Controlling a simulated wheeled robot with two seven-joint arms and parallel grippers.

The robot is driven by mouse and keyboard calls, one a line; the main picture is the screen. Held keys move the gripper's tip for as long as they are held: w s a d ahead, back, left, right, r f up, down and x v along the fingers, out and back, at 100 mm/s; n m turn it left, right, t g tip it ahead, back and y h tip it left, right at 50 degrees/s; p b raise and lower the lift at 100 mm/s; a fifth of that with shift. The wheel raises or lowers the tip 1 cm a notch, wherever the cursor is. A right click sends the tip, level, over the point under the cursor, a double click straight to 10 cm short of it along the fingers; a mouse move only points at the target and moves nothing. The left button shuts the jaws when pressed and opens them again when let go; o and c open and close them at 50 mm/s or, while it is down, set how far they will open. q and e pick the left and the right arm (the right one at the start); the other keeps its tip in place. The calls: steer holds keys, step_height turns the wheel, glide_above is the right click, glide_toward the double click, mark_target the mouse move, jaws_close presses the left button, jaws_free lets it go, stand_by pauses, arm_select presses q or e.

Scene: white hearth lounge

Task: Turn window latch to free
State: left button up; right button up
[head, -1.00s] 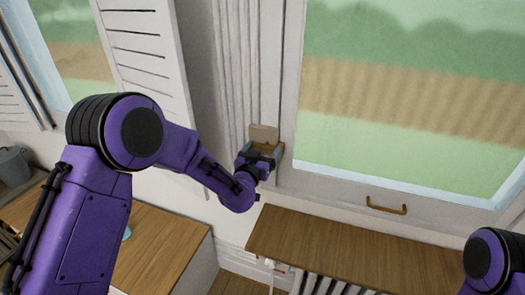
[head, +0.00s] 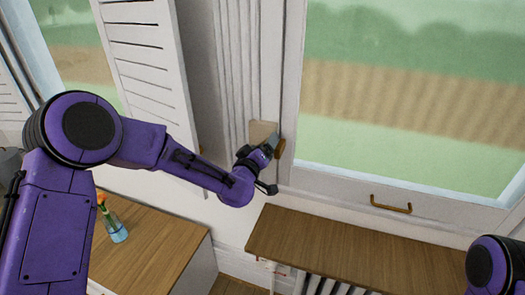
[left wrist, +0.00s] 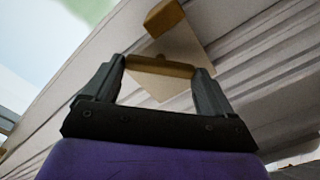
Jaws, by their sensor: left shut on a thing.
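The window latch is a brass-coloured handle (head: 280,149) on a pale plate (head: 261,131), fixed to the white frame left of the large pane. In the left wrist view, the plate (left wrist: 192,50) lies behind the fingers. A brass bar (left wrist: 160,67) spans between the two fingertips, and another brass block (left wrist: 165,16) shows above it. My left gripper (head: 270,150) is at the latch, tilted, and shut on its handle; in the head view it partly hides the handle. My right gripper is out of view; only part of my right arm shows at the lower right.
A brass pull (head: 391,204) sits on the lower window rail. A wooden shelf (head: 350,245) lies below the window. A glass vase with an orange flower (head: 117,232) stands on the wooden cabinet top (head: 165,245) at left. A louvred shutter (head: 145,65) is left of the latch.

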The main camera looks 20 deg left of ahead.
arm_select(q)
steer(key=shift+a+f+n+b, duration=0.1)
steer(key=shift+n+b, duration=1.25)
steer(key=shift+n, duration=1)
steer(key=shift+f+n+b, duration=0.1)
steer(key=shift+n+b, duration=1.25)
steer(key=shift+n, duration=1)
steer(key=o, duration=0.8)
steer(key=shift+o, duration=0.2)
steer(key=s+b, duration=0.2)
steer(key=s, duration=0.8)
steer(key=shift+s+a, duration=0.2)
steer(key=shift+s, duration=0.05)
